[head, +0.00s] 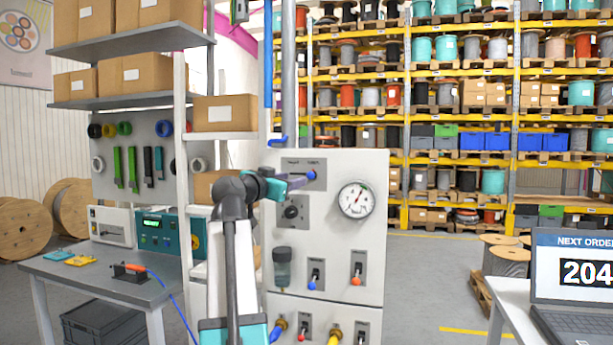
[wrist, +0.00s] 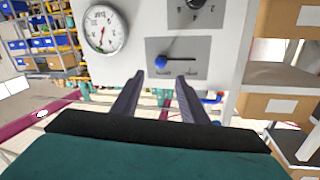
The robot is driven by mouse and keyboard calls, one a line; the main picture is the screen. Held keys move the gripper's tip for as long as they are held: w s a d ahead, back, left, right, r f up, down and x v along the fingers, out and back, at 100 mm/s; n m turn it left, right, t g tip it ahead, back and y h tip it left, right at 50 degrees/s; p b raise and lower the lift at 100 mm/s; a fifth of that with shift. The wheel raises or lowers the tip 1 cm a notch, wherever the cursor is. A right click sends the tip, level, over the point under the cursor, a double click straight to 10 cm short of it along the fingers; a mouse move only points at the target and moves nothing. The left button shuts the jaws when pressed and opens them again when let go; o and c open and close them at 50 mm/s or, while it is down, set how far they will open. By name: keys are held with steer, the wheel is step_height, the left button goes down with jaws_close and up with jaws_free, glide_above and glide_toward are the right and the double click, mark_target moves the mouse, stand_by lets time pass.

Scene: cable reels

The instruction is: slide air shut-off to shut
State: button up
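The air shut-off appears to be the grey plate (head: 293,164) at the top of the white panel, with a blue knob (head: 311,175) at its right end. In the wrist view, which is upside down, the blue knob (wrist: 160,62) sits at the left end of a dark lever on its plate (wrist: 192,46). The plate's small labels are too blurred to read. My gripper (head: 298,181) is in front of this plate. In the wrist view my gripper (wrist: 160,76) is open, its fingertips either side of the knob. Nothing shows between them; contact cannot be told.
A pressure gauge (head: 356,200) and a black rotary knob (head: 291,211) are close by on the panel. Several toggles and valves lie lower down. A shelf with boxes (head: 226,113) stands left of the panel, and a laptop (head: 572,275) is at right.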

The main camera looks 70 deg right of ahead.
mark_target(309, 176)
steer(key=d, duration=0.3)
steer(key=d+p, duration=0.1)
steer(key=d, duration=0.1)
steer(key=s+d+p, duration=0.1)
steer(key=d, duration=0.2)
steer(key=shift+d+r, duration=0.1)
steer(key=shift+d, duration=0.2)
steer(key=shift+s+d+p, duration=0.2)
steer(key=shift+d+p, duration=0.1)
steer(key=shift+d, duration=0.55)
steer(key=shift+c, duration=0.2)
jaws_close()
